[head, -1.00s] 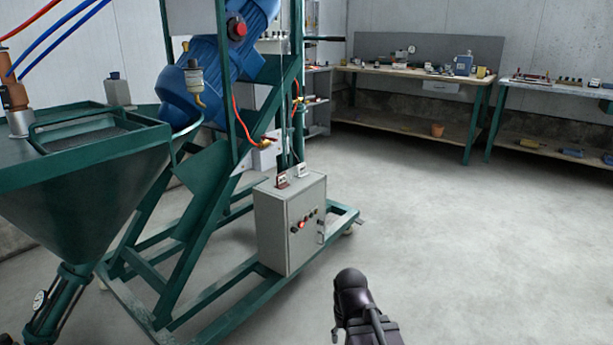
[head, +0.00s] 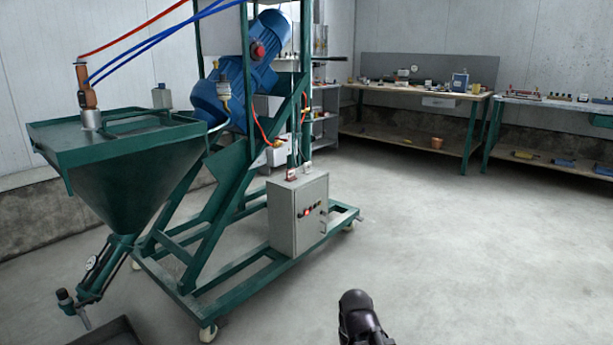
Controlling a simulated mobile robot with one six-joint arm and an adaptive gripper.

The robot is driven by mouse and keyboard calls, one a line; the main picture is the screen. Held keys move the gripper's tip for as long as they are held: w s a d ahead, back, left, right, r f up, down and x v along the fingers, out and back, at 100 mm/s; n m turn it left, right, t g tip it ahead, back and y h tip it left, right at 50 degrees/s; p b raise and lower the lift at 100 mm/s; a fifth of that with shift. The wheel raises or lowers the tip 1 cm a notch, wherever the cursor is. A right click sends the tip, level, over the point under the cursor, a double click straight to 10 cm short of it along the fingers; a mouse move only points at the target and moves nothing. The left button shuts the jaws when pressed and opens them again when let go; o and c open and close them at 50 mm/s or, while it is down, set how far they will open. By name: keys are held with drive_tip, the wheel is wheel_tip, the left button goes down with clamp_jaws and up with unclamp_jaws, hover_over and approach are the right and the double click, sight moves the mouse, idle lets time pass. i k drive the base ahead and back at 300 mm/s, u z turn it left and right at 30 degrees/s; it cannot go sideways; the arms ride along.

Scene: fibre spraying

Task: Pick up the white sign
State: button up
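Two small signs stand on top of the grey control box (head: 285,222) in the head view. The one on the right looks white (head: 306,168). The one on the left looks reddish with some white (head: 291,175). Both are too small to read. The box sits on the green frame of the spraying machine. A dark rounded part of my arm shows at the bottom, in front of and below the box. My gripper's fingers are not in view.
The green machine with its hopper (head: 130,175) and blue motor (head: 250,75) fills the left. A dark tray (head: 108,332) lies at bottom left. Workbenches (head: 415,88) with small items stand along the back. The floor (head: 460,250) to the right is clear.

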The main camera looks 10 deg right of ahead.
sight(308, 166)
drive_tip(key=k, duration=0.2)
drive_tip(key=u, duration=0.5)
drive_tip(key=i, duration=2.1)
drive_tip(key=z, duration=0.65)
drive_tip(key=i, duration=0.4)
drive_tip(key=z, duration=0.15)
